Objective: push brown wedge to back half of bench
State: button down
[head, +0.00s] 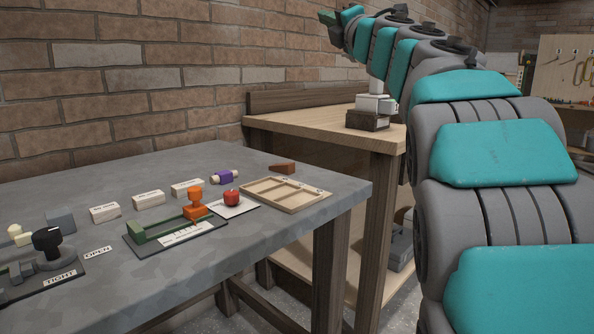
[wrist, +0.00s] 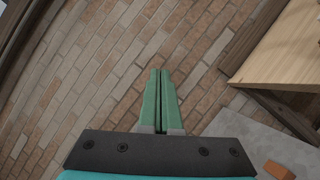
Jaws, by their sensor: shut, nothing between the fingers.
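The brown wedge (head: 283,168) lies on the grey bench (head: 300,228), near its far right corner, just beyond the wooden tray. In the wrist view the wedge (wrist: 279,170) shows at the bottom right corner, partly cut off, on a grey strip of the bench (wrist: 240,130). My gripper (head: 327,15) is raised high at the top of the head view, well above the bench and apart from the wedge. In the wrist view its two green fingers (wrist: 160,75) lie together with nothing between them, pointing toward the brick wall.
A wooden tray (head: 250,192), red knob (head: 232,198), purple cylinder (head: 224,177), white blocks (head: 148,199) and an orange-handled slider (head: 194,205) stand on the bench. A wooden workbench (head: 290,120) stands at right, and a brick wall (head: 130,90) behind.

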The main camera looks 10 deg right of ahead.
aim_at(291, 173)
jog(key=a+f+n+g+y, duration=0.5)
jog(key=a+f+n+g, duration=0.3)
jog(key=n, duration=0.5)
jog(key=d+f+n+g+h, duration=0.1)
jog(key=d+f+g, duration=0.1)
jog(key=f, duration=0.4)
jog(key=s+d+f+n+g+h+b, duration=0.1)
jog(key=d+f+g+h, duration=0.1)
jog(key=d+f, duration=0.2)
jog(key=s+d+f+n+g+h, duration=0.1)
jog(key=d+f+n+g+h, duration=0.1)
jog(key=f, duration=0.6)
jog(key=shift+s+d+f+b, duration=0.1)
jog(key=shift+d+f+b, duration=0.1)
jog(key=shift+d, duration=0.25)
jog(key=shift+d+f+b, duration=0.15)
jog(key=shift+d+f, duration=0.05)
jog(key=shift+d, duration=0.25)
jog(key=shift+a+f, duration=0.1)
jog(key=shift+f, duration=0.15)
jog(key=x, duration=1)
jog(key=shift+w+r+b, duration=0.25)
jog(key=shift+b, duration=0.1)
jog(key=shift+w+a+p, duration=0.3)
jog(key=shift+w+a, duration=0.7)
jog(key=shift+w, duration=0.3)
jog(key=shift+r, duration=0.15)
